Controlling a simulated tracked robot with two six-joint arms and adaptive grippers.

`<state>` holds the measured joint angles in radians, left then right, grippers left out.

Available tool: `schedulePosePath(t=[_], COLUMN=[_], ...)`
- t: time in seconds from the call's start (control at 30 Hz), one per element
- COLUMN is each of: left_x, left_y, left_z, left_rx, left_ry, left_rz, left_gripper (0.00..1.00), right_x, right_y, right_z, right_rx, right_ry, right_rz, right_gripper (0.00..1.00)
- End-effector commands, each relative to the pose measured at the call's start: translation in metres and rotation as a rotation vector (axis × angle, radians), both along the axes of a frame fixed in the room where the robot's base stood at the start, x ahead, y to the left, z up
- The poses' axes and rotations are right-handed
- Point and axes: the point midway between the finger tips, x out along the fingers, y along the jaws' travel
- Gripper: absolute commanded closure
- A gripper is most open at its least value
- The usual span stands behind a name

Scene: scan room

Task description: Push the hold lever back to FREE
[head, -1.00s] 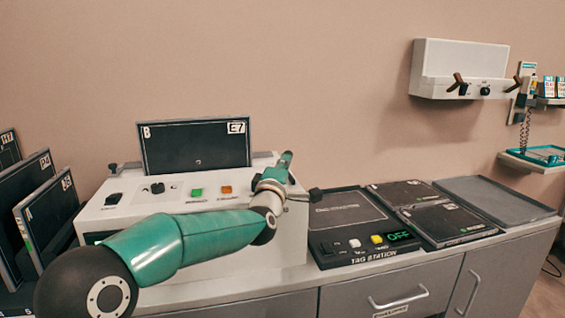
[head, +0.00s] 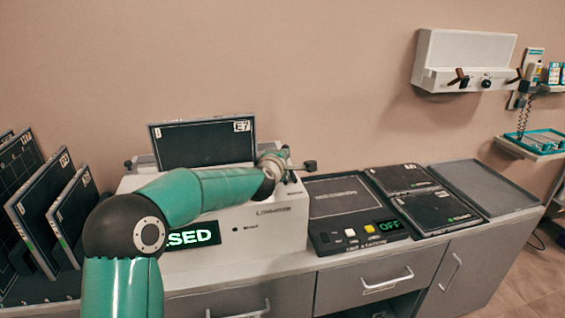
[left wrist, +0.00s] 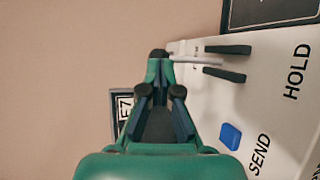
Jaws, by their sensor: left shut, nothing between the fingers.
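A white reader unit (head: 275,238) stands on the counter, with a dark plate marked E7 (head: 205,144) upright at its top. The hold lever's black knob (head: 309,166) sticks out at the unit's upper right end. In the left wrist view a pale lever rod (left wrist: 192,60) runs beside two black bars, near the printed word HOLD. My left gripper (head: 277,160) is at the unit's top right, just left of the knob. In the left wrist view its shut, empty fingers (left wrist: 159,72) point at the lever's dark end; contact cannot be told. My right gripper is not in view.
A blue SEND button (left wrist: 231,136) is beside the lever. A tag station (head: 350,215) reading OFF, dark plates (head: 437,211) and a grey tray (head: 485,186) fill the right. Plates (head: 40,200) stand left.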

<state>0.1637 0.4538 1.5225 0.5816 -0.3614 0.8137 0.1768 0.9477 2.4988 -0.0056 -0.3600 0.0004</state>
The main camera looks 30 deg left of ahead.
Motion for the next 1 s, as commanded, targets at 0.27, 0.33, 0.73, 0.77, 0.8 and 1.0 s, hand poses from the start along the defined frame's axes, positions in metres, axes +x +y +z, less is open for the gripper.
schedulePosePath(t=[0.27,0.33,0.73,0.77,0.8,1.0], left_x=[-0.011,-0.018,-0.087,-0.091,-0.095,-0.106], left_y=[-0.011,-0.015,-0.032,-0.033,-0.033,-0.035], left_z=[0.014,0.021,0.057,0.060,0.062,0.066], left_rx=[0.000,-0.001,-0.001,-0.002,-0.002,-0.001], left_ry=[-0.003,-0.004,-0.003,-0.003,-0.003,0.000], left_rz=[-0.009,-0.011,-0.012,-0.011,-0.011,-0.009], left_gripper=[1.00,1.00,1.00,1.00,1.00,1.00], right_x=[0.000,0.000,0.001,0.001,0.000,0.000], right_y=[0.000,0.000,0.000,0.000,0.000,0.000], right_z=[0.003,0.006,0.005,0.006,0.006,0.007], right_rx=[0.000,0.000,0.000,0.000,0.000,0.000], right_ry=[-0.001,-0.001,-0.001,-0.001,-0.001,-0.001], right_rz=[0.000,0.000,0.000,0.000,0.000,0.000], right_gripper=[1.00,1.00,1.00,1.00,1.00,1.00])
